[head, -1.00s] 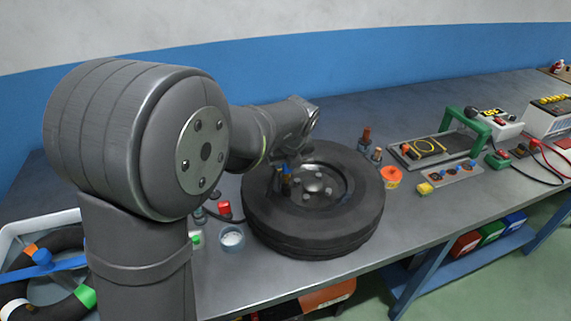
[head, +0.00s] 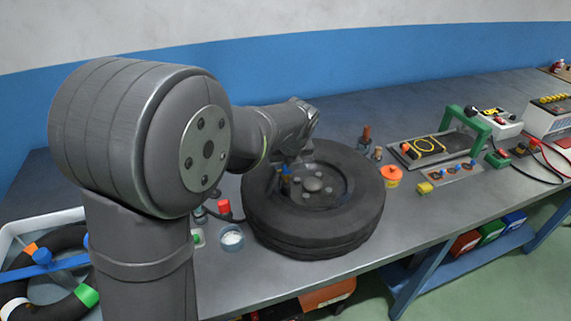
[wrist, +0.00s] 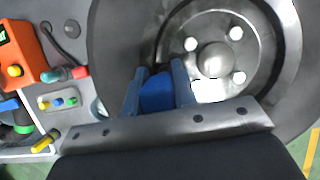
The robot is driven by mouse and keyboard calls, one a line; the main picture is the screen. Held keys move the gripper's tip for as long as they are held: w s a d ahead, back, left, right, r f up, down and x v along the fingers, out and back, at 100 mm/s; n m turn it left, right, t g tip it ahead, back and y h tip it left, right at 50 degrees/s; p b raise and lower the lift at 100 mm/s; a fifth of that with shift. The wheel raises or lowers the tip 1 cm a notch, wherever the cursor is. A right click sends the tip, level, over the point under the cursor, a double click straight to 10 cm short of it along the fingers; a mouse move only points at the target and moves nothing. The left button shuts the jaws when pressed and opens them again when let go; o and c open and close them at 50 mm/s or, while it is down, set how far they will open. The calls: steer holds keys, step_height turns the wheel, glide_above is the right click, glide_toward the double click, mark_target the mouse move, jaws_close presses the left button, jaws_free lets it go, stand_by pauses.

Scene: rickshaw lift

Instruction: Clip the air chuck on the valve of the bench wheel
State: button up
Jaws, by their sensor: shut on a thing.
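The bench wheel (head: 335,228) lies flat on the bench, a dark tyre with a grey hub and several round studs; it also shows in the wrist view (wrist: 118,40). My gripper (head: 287,178) is over the left part of the rim, inside the tyre. In the wrist view my gripper (wrist: 160,82) is shut on a blue block (wrist: 157,94), which looks like the air chuck. The valve cannot be made out, and the fingers and blue block hide part of the rim. I cannot tell whether the chuck touches the valve.
Left of the wheel are a red-capped fitting (head: 224,207) and a small round dish (head: 232,238). Bare bench lies behind the wheel.

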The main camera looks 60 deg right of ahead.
steer(key=shift+f, duration=0.8)
stand_by(0.4)
steer(key=shift+r, duration=0.2)
stand_by(0.4)
steer(key=shift+r, duration=1.15)
steer(key=shift+f, duration=1.35)
stand_by(1.8)
steer(key=o, duration=1.3)
steer(key=shift+r, duration=3.5)
